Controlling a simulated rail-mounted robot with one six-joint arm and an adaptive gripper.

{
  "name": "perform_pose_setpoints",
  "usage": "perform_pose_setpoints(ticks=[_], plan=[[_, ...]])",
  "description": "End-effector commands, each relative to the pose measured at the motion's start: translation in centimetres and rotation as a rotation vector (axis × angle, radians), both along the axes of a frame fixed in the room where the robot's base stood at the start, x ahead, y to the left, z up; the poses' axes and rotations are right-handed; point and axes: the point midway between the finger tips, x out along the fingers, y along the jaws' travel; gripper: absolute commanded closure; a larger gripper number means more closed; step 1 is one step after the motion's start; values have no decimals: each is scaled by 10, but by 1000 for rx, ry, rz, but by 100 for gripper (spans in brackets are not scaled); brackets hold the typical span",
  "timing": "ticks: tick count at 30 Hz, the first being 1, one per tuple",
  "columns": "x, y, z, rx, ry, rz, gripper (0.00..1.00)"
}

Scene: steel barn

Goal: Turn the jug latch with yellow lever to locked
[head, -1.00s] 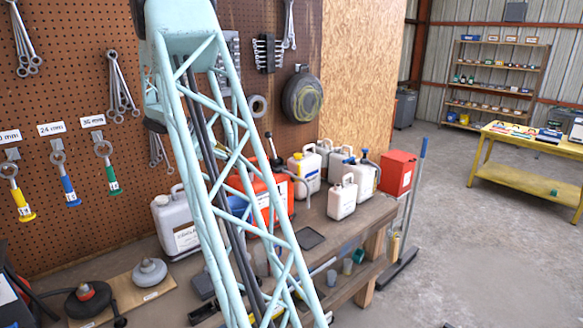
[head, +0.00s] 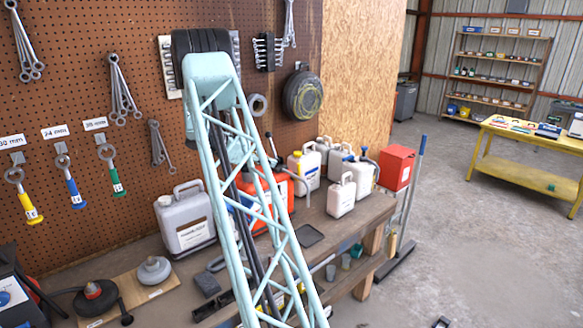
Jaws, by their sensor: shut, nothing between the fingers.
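Several jugs stand on the workbench (head: 345,240) in the head view. A white jug with a yellow cap (head: 297,155) stands right of the arm, by an orange-red container (head: 284,190). A smaller white jug (head: 341,196) and a white jug with a blue top (head: 361,173) are further right. I cannot make out a latch with a yellow lever. My arm crosses the middle of the view and hides part of the bench. My gripper does not show.
A pegboard (head: 120,200) with hanging wrenches stands behind the bench. A flat dark tray (head: 309,235) lies on the bench.

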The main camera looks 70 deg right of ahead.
Motion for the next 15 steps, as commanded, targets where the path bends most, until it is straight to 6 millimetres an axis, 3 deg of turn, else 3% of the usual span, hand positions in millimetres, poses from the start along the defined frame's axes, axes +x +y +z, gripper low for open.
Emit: perform_pose_setpoints(ticks=[6, 15], plan=[[-7, -17, -7, 2, 34, 8, 100], [-10, -22, -10, 2, 45, 11, 100]])
